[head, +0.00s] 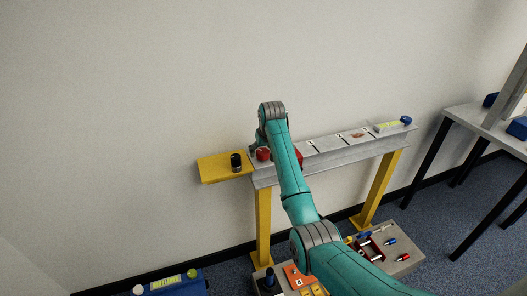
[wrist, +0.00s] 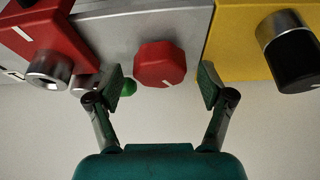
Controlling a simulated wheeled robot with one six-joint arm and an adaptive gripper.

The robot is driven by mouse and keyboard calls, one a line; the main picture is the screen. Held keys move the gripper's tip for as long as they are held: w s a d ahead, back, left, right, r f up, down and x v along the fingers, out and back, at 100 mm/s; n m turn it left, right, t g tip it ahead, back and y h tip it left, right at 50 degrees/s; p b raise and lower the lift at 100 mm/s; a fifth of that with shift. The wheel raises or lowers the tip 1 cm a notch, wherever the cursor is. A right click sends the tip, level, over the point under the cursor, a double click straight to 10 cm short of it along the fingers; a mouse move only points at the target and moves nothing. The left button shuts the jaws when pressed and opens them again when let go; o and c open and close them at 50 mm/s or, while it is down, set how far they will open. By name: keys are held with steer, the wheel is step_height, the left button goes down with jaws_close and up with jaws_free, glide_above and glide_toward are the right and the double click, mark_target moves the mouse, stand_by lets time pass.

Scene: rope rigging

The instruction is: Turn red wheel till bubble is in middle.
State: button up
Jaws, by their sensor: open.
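The red wheel (wrist: 160,63) is a faceted knob with a white mark on its face, seen close in the wrist view on a grey metal beam. My gripper (wrist: 160,79) is open, with one finger to each side of the wheel and a visible gap on both sides. In the head view the red wheel (head: 263,153) sits at the beam's left end, beside the yellow plate. My gripper is mostly hidden behind my arm there. A yellow-green vial (head: 388,126) lies at the beam's right end; no bubble can be made out in it.
A yellow plate (head: 213,168) carries a black knob (head: 236,162) close to the wheel. A red block (wrist: 38,42) with a silver cylinder is on the wheel's other side. A grey tray (head: 401,267) of small parts stands below. Another table (head: 470,114) is at right.

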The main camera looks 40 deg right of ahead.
steer(key=shift+c, duration=0.2)
steer(key=c, duration=1.1)
steer(key=m+h, duration=0.1)
steer(key=m, duration=0.1)
steer(key=m+g, duration=0.1)
steer(key=m, duration=0.2)
steer(key=shift+w+a+m+h, duration=0.2)
steer(key=shift+m+h, duration=0.1)
steer(key=shift+h, duration=0.1)
steer(key=m+g, duration=0.1)
steer(key=m, duration=0.2)
steer(key=m+g+h, duration=0.1)
steer(key=m, duration=0.1)
steer(key=shift+w+a+m, duration=0.1)
steer(key=shift+m, duration=0.3)
